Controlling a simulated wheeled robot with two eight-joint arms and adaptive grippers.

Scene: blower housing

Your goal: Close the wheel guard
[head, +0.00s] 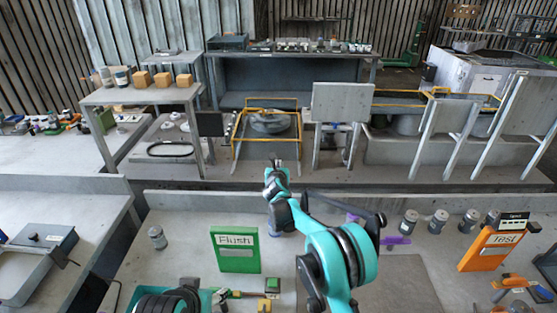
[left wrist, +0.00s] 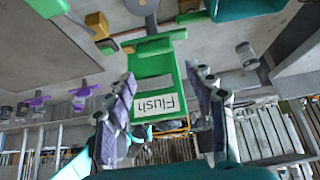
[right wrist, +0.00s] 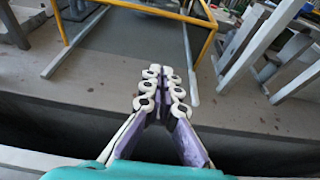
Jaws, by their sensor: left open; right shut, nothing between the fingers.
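A yellow frame (head: 234,136) stands on the floor beyond the bench in the head view, with a grey rounded housing (head: 270,123) inside it. I cannot tell for sure which part is the wheel guard. My right gripper (head: 274,165) reaches over the bench's far edge, in front of and apart from the frame. In the right wrist view, my right gripper (right wrist: 163,74) is shut and empty, with the yellow frame (right wrist: 205,42) beyond it. My left gripper (left wrist: 163,76) is open in the left wrist view, its fingers on either side of the green Flush sign (left wrist: 155,68).
On the bench stand the green Flush sign (head: 235,250), an orange Test sign (head: 488,249), several grey canisters (head: 437,220) and a purple part (head: 397,240). A grey panel (head: 342,103) stands right of the frame. A table (head: 140,97) with wooden blocks stands left.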

